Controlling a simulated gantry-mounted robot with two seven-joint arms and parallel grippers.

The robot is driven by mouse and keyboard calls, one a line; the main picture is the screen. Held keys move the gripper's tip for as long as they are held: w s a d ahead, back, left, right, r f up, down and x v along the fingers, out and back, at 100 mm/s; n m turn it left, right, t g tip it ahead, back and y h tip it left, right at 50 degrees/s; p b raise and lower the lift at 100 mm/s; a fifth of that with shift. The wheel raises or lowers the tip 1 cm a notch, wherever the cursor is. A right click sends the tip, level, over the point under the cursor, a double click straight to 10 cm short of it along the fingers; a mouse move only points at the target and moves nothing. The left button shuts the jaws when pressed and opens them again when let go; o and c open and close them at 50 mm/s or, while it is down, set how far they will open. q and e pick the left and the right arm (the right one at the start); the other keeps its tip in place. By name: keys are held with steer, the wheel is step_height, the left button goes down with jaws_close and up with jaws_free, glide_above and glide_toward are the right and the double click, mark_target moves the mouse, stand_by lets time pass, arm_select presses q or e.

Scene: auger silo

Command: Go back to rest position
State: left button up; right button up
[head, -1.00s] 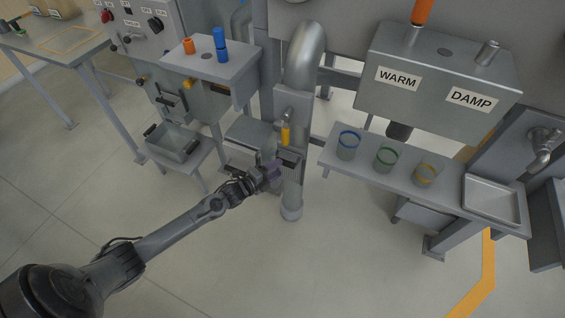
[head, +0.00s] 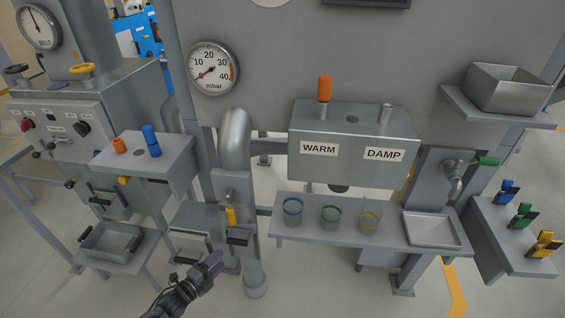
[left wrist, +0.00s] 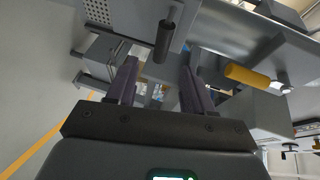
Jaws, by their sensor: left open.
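My left gripper (head: 212,262) is low in the head view, in front of the vertical grey pipe (head: 250,262) with the yellow handle (head: 230,216). In the left wrist view its two fingers (left wrist: 158,82) are apart with nothing between them. A dark cylindrical handle (left wrist: 163,42) and the yellow handle (left wrist: 246,76) show beyond the fingertips there. Whether the fingers touch the pipe fitting cannot be told. My right gripper is in neither view.
A shelf (head: 305,237) holds three glass jars with blue, green and yellow rings, plus a metal tray (head: 432,229). The WARM/DAMP box (head: 350,150) is above it. A side shelf (head: 500,240) holds coloured clips. Open floor (head: 320,290) lies in front.

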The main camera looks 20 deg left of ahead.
arm_select(q)
steer(key=s+d+r+n+g+p, duration=0.2)
steer(key=s+d+r+n+p, duration=0.25)
steer(key=d, duration=0.45)
steer(key=s+d+r+n+g+p, duration=0.1)
steer(key=s+d+r+n+p, duration=0.1)
steer(key=s+d+r+p, duration=0.45)
steer(key=s+d+r+n+g+y+b, duration=0.1)
steer(key=s+d+r+n+g, duration=0.1)
steer(key=s+r+n+g, duration=0.3)
steer(key=s+d+r+n+g+y+b, duration=0.1)
steer(key=s+d+r+n+g, duration=0.2)
steer(key=s, duration=0.5)
step_height(320, 180, up, 37)
steer(key=a+n+g+p, duration=0.1)
steer(key=n+p, duration=0.1)
steer(key=p, duration=3.6)
steer(key=shift+s+a, duration=0.2)
steer(key=shift+s, duration=0.25)
